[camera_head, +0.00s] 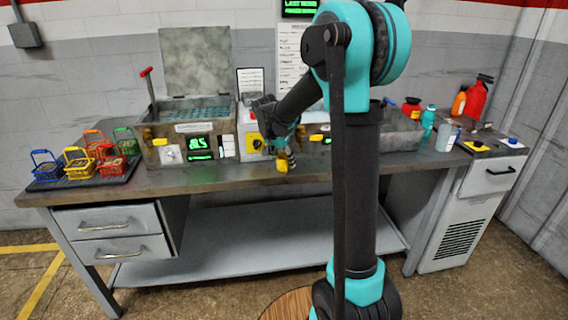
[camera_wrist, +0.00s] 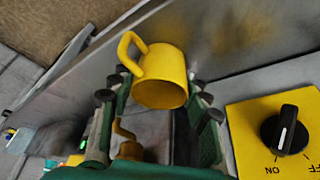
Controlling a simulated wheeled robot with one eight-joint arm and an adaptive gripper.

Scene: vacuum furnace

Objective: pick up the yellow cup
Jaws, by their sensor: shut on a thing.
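The yellow cup (camera_wrist: 162,72) is large in the wrist view, with its handle on the left and its open mouth toward the camera. My gripper (camera_wrist: 155,105) has its fingers on both sides of the cup and is shut on it. In the head view the yellow cup (camera_head: 282,163) is small at the tip of my gripper (camera_head: 281,152), by the front of the bench. I cannot tell whether the cup touches the bench top.
A yellow switch panel with a black knob (camera_wrist: 285,130) is close on the right in the wrist view. Colored baskets sit on a dark tray (camera_head: 50,186) at the bench's left. Bottles, including a red one (camera_head: 476,99), stand at the right. The bench front (camera_head: 225,179) is clear.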

